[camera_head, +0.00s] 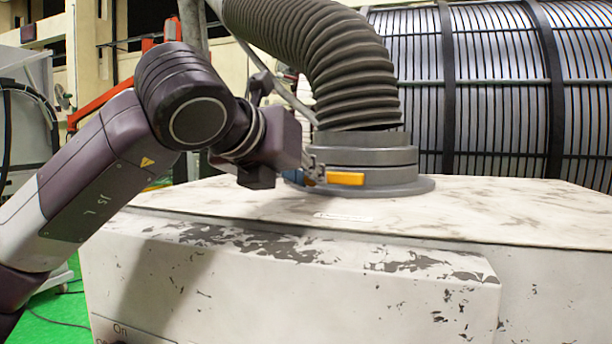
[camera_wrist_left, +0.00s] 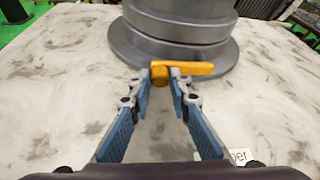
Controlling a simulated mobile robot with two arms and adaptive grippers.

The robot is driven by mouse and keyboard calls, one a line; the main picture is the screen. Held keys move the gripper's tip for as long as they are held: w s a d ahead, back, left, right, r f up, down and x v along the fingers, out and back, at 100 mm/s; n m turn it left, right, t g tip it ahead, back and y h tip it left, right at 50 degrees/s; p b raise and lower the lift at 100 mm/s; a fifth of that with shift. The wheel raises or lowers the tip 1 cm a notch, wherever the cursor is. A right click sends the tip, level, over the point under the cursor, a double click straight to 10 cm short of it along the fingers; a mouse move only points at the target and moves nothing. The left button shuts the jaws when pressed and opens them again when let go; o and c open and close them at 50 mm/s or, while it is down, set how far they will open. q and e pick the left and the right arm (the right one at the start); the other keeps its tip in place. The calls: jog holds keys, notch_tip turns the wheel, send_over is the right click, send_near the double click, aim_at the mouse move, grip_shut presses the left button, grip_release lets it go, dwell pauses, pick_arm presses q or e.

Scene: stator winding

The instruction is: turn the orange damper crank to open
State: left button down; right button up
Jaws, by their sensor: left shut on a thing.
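The orange damper crank (camera_head: 345,178) sticks out from the front of a grey round duct collar (camera_head: 400,187) on top of a white cabinet. In the left wrist view the crank (camera_wrist_left: 185,69) lies across the collar's lower part, with a rounded orange end at its left. My left gripper (camera_head: 313,177) reaches in from the left and is at the crank's left end. In the left wrist view its fingertips (camera_wrist_left: 161,76) are closed on the rounded end of the crank. My right gripper is not in view.
A ribbed grey hose (camera_head: 330,60) rises from the collar and bends to the upper left. The cabinet top (camera_head: 500,205) is scuffed and mostly clear, with a small label (camera_head: 343,217). A large slatted cylinder (camera_head: 490,90) stands behind.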

pick_arm(q)
jog(key=shift+r, duration=0.1)
jog(key=shift+r+m+y, duration=0.3)
jog(key=shift+s+d+r+m+y, duration=0.1)
jog(key=shift+d+r+m+y, duration=0.15)
jog(key=shift+r+m, duration=0.25)
jog(key=shift+s+d+r+m+y, duration=0.1)
jog(key=shift+d+r+m+y, duration=0.05)
jog(key=shift+r+m+y, duration=0.3)
jog(key=shift+s+d+r+m+t+y, duration=0.1)
jog(key=shift+d+r+m+t+y, duration=0.2)
jog(key=shift+r+m, duration=0.15)
jog(key=shift+d+r+m+t+y, duration=0.2)
jog(key=shift+r+m+y, duration=0.1)
jog(key=shift+m, duration=0.2)
jog(key=shift+s+d+r+m+t+y, duration=0.3)
jog(key=shift+d+r+m+y, duration=0.3)
jog(key=shift+m, duration=0.4)
jog(key=shift+s+d+r+m+t+y+b, duration=0.25)
jog(key=shift+d+m+t+y+b, duration=0.15)
jog(key=shift+d+m, duration=0.55)
jog(key=shift+s+d+r+m+t+y+b, duration=0.15)
jog(key=shift+s+d+m+t+y+b, duration=0.15)
jog(key=shift+d+m+t+y, duration=0.65)
jog(key=shift+s+d+r+m+t+h+b, duration=0.15)
jog(key=shift+d+m+b, duration=0.4)
jog(key=shift+m, duration=0.75)
jog(key=shift+d, duration=0.1)
